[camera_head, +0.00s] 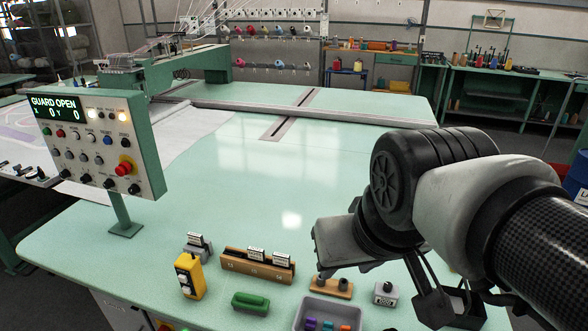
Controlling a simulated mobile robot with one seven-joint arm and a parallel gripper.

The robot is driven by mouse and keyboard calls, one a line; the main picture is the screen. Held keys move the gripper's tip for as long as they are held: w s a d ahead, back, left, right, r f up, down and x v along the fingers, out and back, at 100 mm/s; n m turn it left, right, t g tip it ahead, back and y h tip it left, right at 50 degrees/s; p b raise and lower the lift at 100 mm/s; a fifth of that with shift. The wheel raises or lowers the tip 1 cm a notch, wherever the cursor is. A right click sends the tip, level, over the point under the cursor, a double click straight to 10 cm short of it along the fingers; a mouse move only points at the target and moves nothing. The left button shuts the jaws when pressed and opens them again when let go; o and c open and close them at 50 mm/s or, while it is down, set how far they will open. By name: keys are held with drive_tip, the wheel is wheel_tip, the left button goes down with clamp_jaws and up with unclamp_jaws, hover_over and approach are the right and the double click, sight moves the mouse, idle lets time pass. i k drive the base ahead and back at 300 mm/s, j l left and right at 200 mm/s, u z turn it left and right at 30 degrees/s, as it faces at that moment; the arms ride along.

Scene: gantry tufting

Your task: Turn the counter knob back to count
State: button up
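A control panel (98,148) stands on a post at the left of the green table. Its screen (55,107) reads "GUARD OPEN" with X 0 and Y 0. Its face has rows of small buttons and black knobs and a red mushroom button (125,168). A small grey box (385,293) with a dark knob-like top and a small dark display sits near the front edge, left of my gripper. I cannot tell which knob is the counter knob, nor any knob's setting. My gripper (447,303) is at the lower right, partly hidden by my arm; its fingertips are unclear.
Near the front edge are a yellow switch box (189,277), a wooden block with labelled pieces (255,268), a green handled block (250,302), a grey tray (305,318) and a small wooden holder (331,287). The table's middle is clear. A gantry rail (310,114) crosses behind.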

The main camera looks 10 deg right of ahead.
sight(388, 285)
drive_tip(key=i+l+z, duration=0.1)
drive_tip(key=z, duration=0.7)
drive_tip(key=k, duration=0.15)
drive_tip(key=j+z, duration=0.05)
